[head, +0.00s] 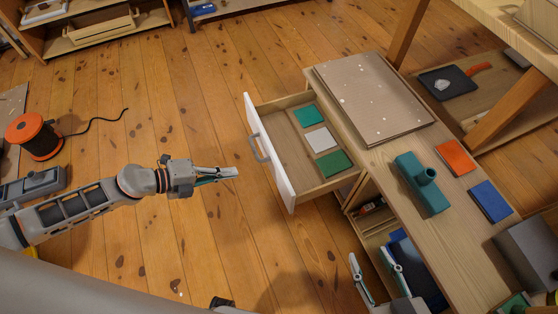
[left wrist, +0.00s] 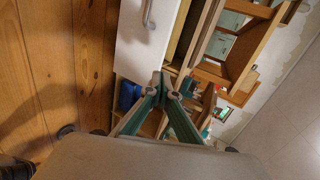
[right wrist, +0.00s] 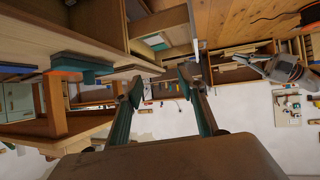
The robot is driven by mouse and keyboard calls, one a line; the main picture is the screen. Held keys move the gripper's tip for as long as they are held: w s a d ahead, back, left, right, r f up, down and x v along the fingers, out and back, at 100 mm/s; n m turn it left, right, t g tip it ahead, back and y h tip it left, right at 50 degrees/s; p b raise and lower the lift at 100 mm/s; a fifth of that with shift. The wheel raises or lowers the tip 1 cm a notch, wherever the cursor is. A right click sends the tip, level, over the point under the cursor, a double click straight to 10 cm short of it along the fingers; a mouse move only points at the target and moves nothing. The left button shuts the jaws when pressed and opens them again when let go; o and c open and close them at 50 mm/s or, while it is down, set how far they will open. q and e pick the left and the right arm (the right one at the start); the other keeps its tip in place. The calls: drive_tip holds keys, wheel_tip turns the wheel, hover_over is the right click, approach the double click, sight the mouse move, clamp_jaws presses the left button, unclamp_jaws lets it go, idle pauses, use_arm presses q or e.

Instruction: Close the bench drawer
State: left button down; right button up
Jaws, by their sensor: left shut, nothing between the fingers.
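The bench drawer (head: 288,182) stands pulled out to the left from under the bench top. Its white front (head: 269,160) carries a grey bar handle (head: 258,148). Inside lie a teal, a white and a green flat piece. My left gripper (head: 236,172) is shut and empty, a little left of the drawer front and apart from it. The white front and handle also show in the left wrist view (left wrist: 148,35). My right gripper (head: 370,262) is open and empty at the lower right, beside the bench's open shelves. The open drawer also shows in the right wrist view (right wrist: 160,22).
On the bench top (head: 375,155) lie a speckled cardboard sheet (head: 372,97), a teal block with a round spout (head: 422,183), an orange piece (head: 456,158) and a blue piece (head: 490,201). A cable reel (head: 33,136) stands at left.

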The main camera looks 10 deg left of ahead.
use_arm(q)
drive_tip(key=a+f+m, duration=0.1)
drive_tip(key=f, duration=0.1)
drive_tip(key=b, duration=0.2)
approach(277, 166)
drive_tip(key=shift+g, duration=0.3)
drive_tip(key=x, duration=0.6)
drive_tip(key=shift+w+a+f, duration=0.2)
drive_tip(key=shift+w+a, duration=0.1)
drive_tip(key=shift+a, duration=0.05)
drive_tip(key=shift+w+d+f, duration=0.1)
drive_tip(key=shift+w+d, duration=0.05)
drive_tip(key=shift+d, duration=0.2)
use_arm(e)
drive_tip(key=shift+w+a+r+m+t, duration=0.3)
drive_tip(key=shift+a+r+m, duration=0.15)
drive_tip(key=shift+a, duration=0.25)
drive_tip(key=shift+s, duration=0.1)
